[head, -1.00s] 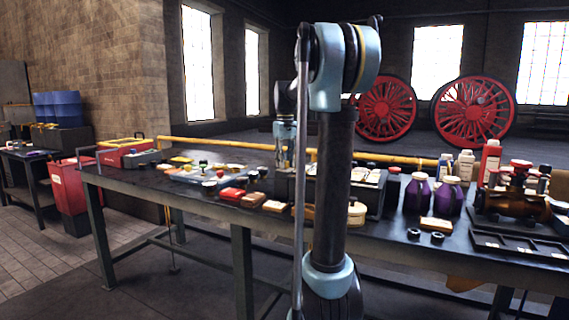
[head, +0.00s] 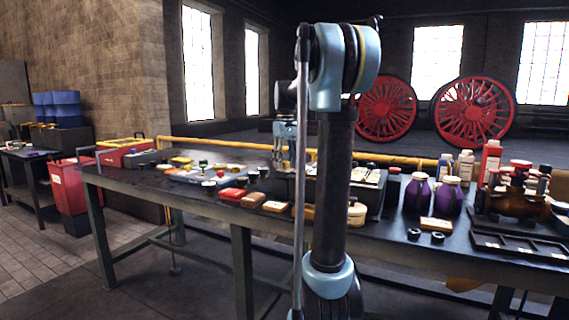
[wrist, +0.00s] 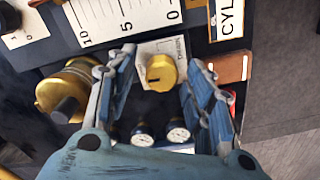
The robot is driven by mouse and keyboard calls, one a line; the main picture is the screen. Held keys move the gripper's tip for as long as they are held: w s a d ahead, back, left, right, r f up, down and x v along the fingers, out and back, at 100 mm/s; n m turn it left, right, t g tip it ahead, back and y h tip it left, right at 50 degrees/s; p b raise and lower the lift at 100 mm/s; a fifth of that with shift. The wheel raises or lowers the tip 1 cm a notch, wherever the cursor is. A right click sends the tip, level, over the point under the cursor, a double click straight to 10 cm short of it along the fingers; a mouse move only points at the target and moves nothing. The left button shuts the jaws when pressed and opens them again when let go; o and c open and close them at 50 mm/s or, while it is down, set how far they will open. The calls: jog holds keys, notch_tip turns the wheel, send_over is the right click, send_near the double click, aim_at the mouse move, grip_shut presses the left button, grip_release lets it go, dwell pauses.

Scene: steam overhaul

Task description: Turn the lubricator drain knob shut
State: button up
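A round yellow knob (wrist: 161,72) with a short dark mark sits on a small pale plate (wrist: 172,47) with tiny lettering. It looks like the lubricator drain knob, but I cannot read the plate. In the wrist view my gripper (wrist: 160,60) is open, with one blue finger on each side of the knob and visible gaps between. I cannot tell how far the fingertips are above it. In the head view my gripper (head: 282,152) points down over the workbench (head: 205,207), partly behind my arm; the knob cannot be made out there.
A brass cylinder (wrist: 68,90) with a dark end is close left of the left finger. A white scale (wrist: 125,18) and a brown block (wrist: 228,67) lie nearby. Purple jars (head: 417,195) stand farther right on the bench.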

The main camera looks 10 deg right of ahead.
notch_tip(320, 180, up, 12)
dwell(0.8)
notch_tip(320, 180, up, 5)
jog(key=m, duration=1.2)
notch_tip(320, 180, down, 17)
jog(key=shift+s+r, duration=0.1)
jog(key=shift+c, duration=0.6)
jog(key=c, duration=1)
